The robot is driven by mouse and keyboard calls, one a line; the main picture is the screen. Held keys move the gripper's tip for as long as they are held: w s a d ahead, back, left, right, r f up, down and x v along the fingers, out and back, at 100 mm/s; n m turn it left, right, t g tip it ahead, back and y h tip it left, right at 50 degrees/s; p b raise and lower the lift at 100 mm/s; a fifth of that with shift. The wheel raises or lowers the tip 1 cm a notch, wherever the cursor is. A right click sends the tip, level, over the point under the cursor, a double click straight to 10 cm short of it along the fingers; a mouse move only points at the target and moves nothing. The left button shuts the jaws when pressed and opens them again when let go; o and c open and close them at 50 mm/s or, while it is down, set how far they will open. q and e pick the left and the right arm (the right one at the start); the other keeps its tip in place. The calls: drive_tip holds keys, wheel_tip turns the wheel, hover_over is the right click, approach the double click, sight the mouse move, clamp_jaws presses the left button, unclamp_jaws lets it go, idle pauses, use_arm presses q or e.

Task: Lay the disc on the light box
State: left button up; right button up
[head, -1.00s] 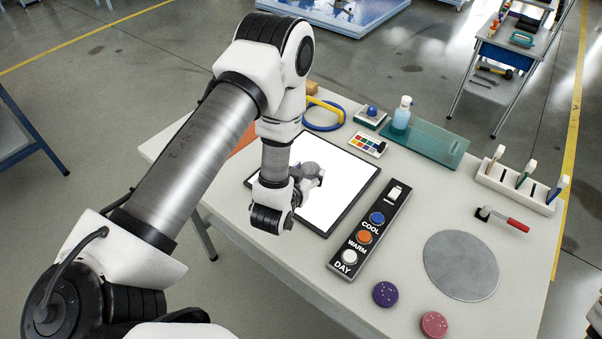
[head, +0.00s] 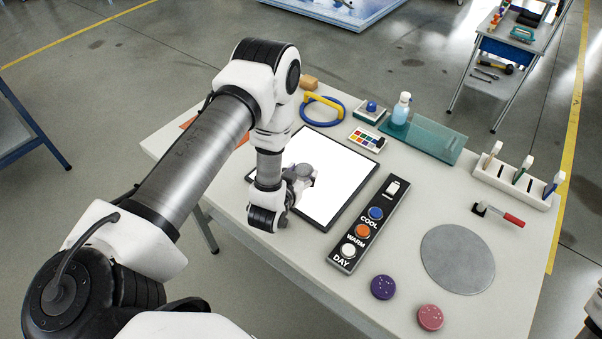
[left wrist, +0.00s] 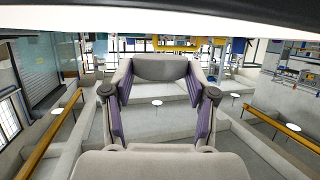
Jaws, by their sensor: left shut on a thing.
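The light box (head: 335,180) is a bright white panel with a dark rim, lying flat on the table. My left gripper (head: 304,174) is over its near left part, shut on a grey disc (head: 305,171). In the left wrist view a grey piece (left wrist: 160,68), apparently the disc, spans between the fingers. I cannot tell in the head view whether it touches the panel. A purple speckled disc (head: 383,287) and a pink speckled disc (head: 430,317) lie at the table's near side. My right gripper is not in view.
A control strip (head: 345,250) with COOL, WARM and DAY buttons lies right of the light box. A large grey round plate (head: 457,259), a red-handled tool (head: 500,215) and a white rack (head: 515,183) are farther right. A spray bottle (head: 401,109) and blue ring (head: 321,122) are behind.

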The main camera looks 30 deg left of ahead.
sight(301, 176)
use_arm(q)
drive_tip(key=shift+s+d+f, duration=0.1)
drive_tip(key=shift+s+f, duration=0.1)
drive_tip(key=shift+f, duration=0.15)
drive_tip(key=o, duration=1.1)
drive_tip(key=shift+o, duration=1)
drive_tip(key=shift+s+f, duration=0.1)
drive_tip(key=shift+f, duration=0.05)
drive_tip(key=shift+r, duration=0.25)
drive_tip(key=shift+w+r+p, duration=0.2)
drive_tip(key=shift+r+p, duration=0.35)
drive_tip(key=shift+p, duration=0.3)
drive_tip(key=s, duration=0.1)
drive_tip(key=s+b, duration=0.2)
drive_tip(key=shift+s+d+r, duration=0.2)
drive_tip(key=shift+s+d, duration=0.05)
drive_tip(key=shift+d, duration=0.05)
drive_tip(key=r+v, duration=0.1)
drive_tip(key=v, duration=0.7)
drive_tip(key=shift+b, duration=0.45)
